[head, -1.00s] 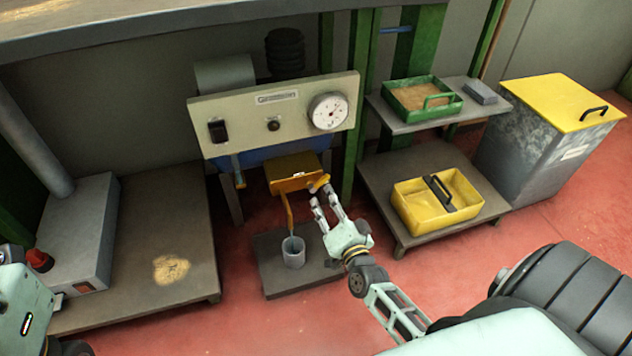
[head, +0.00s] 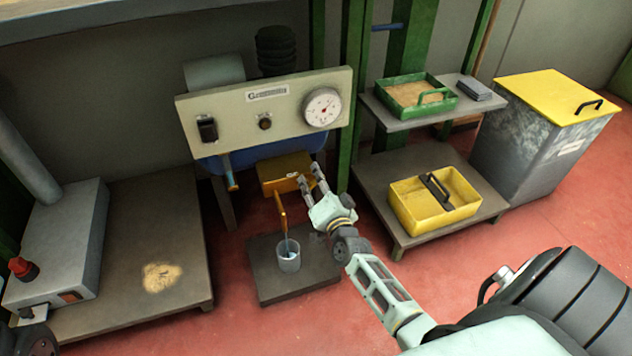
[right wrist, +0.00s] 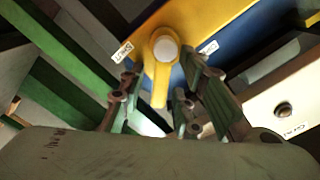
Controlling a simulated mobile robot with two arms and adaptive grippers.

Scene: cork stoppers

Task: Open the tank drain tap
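The drain tap has a yellow lever with a pale round hub (right wrist: 164,48), in the right wrist view below the tank's yellow front. Labels sit on both sides of the hub. The lever's handle (right wrist: 160,90) points down in that view, between my right fingers. My right gripper (head: 314,178) is open at the tank's yellow box (head: 285,170); its fingers stand apart on either side of the handle. Only a dark part of my left arm shows at the lower left.
A panel (head: 235,124) with a gauge (head: 322,108) and switch stands above the tank. The cup stands on a low dark platform (head: 272,290). A green post (head: 350,90) and a shelf with a yellow tray (head: 413,218) are close to the right. Red floor lies free in front.

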